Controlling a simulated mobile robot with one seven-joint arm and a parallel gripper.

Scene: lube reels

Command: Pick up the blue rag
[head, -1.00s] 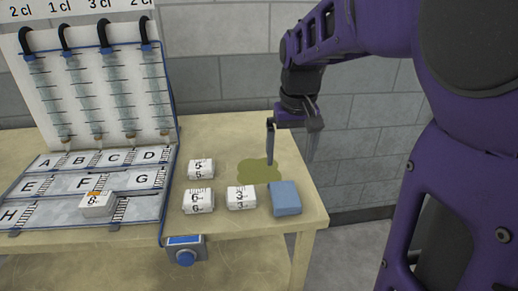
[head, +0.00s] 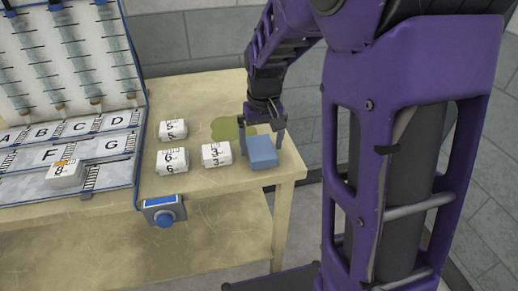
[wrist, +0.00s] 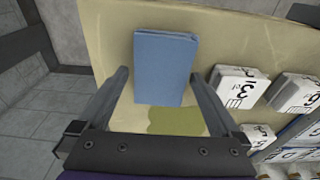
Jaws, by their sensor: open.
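The blue rag (head: 262,152) is a folded, box-like block near the right front corner of the table. It also shows in the wrist view (wrist: 165,66), lying ahead of and between my two fingers. My gripper (head: 265,134) is open and empty, just above and behind the rag in the head view. In the wrist view my gripper (wrist: 160,88) has one finger on each side of the rag's near end, with a gap on both sides. I cannot tell the exact height of the fingertips over the rag.
A greenish spill (head: 232,128) lies on the table (head: 215,182) behind the rag. White numbered blocks (head: 216,154) stand close to the rag's left. A lettered board (head: 100,147) and a blue button box (head: 163,212) are farther left. The table's right edge is close.

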